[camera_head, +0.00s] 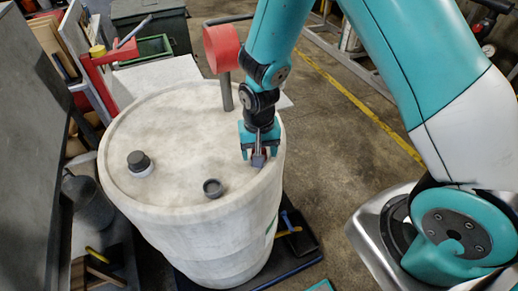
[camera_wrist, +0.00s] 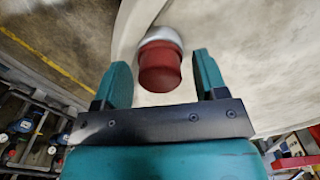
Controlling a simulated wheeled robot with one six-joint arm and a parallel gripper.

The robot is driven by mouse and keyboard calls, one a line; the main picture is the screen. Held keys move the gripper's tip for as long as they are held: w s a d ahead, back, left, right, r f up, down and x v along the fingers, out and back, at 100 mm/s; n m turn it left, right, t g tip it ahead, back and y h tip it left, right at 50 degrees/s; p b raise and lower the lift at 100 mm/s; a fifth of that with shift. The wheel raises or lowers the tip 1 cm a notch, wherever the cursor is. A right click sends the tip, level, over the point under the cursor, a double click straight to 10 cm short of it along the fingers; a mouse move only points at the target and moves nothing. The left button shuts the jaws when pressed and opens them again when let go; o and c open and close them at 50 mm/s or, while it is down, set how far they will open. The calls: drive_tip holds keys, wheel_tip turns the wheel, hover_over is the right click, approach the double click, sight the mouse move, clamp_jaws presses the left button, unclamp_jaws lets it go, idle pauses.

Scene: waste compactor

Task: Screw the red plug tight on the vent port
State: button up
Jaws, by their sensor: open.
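The red plug (camera_wrist: 159,68) shows in the wrist view, seated on a pale round collar, the vent port (camera_wrist: 160,36), on the white drum top. My gripper (camera_wrist: 163,78) is open, with one teal finger on each side of the plug and a visible gap to each. In the head view my gripper (camera_head: 258,156) points down at the right part of the drum top (camera_head: 185,125), near its rim. There it mostly hides the plug and port. How tightly the plug sits cannot be told.
A dark cap (camera_head: 139,161) on a white neck and a short dark open fitting (camera_head: 212,188) stand on the drum top. A red cylinder on a grey post (camera_head: 227,92) rises behind, close to my arm. A grey panel (camera_head: 28,130) stands left. Floor right of the drum is mostly clear.

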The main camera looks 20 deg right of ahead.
drive_tip(key=n, duration=0.6)
drive_tip(key=shift+n, duration=0.3)
drive_tip(key=c, duration=1)
drive_tip(key=m, duration=0.5)
drive_tip(key=m, duration=0.5)
drive_tip(key=shift+m, duration=0.4)
